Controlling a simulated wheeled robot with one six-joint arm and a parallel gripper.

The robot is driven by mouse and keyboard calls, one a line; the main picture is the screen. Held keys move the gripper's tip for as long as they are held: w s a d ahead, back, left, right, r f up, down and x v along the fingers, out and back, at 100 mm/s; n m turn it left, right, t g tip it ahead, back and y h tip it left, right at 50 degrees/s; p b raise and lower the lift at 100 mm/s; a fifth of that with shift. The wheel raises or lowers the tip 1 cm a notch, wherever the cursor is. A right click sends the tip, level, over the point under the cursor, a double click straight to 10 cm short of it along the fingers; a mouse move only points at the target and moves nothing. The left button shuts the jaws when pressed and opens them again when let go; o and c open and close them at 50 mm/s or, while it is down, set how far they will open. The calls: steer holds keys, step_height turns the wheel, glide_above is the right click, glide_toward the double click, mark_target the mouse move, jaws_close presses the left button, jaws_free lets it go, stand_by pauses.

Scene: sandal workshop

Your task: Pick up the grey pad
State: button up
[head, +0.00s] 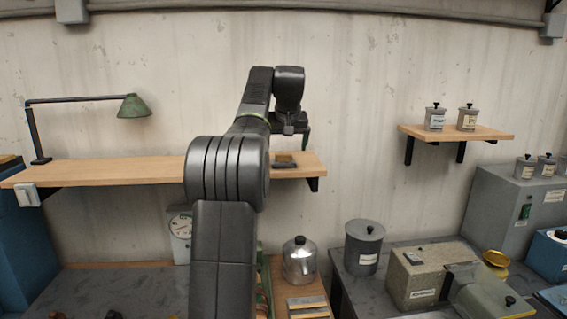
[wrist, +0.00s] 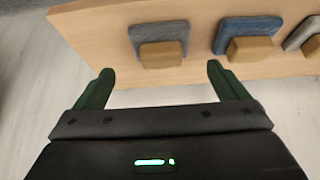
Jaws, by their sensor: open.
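My gripper (wrist: 160,68) is open and empty, its two green fingers apart at the front edge of the wooden shelf (wrist: 100,35). Beyond the fingers, a grey pad with a tan block against it (wrist: 158,32) lies on the shelf, roughly centred between the fingertips and apart from them. A blue pad (wrist: 250,27) with a tan block lies to its right. Another grey pad (wrist: 300,33) is cut off at the right edge of the wrist view. In the head view my gripper (head: 303,138) is above the right end of the shelf, over a dark pad (head: 285,166).
A green lamp (head: 134,106) stands at the shelf's left end. Below are a dial scale (head: 181,227), a metal kettle-like pot (head: 299,262) and a grey canister (head: 363,250). A smaller shelf (head: 480,133) with two labelled jars is at right. The wall between the shelves is clear.

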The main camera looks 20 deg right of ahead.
mark_target(283, 153)
steer(key=x, duration=0.4)
steer(key=shift+w+f+p, duration=0.15)
steer(key=shift+f+p, duration=0.2)
steer(key=shift+f, duration=0.05)
steer(key=shift+a, duration=0.1)
steer(key=c, duration=1.1)
steer(key=shift+o, duration=0.2)
steer(key=shift+r, duration=0.2)
steer(key=shift+r, duration=4.8)
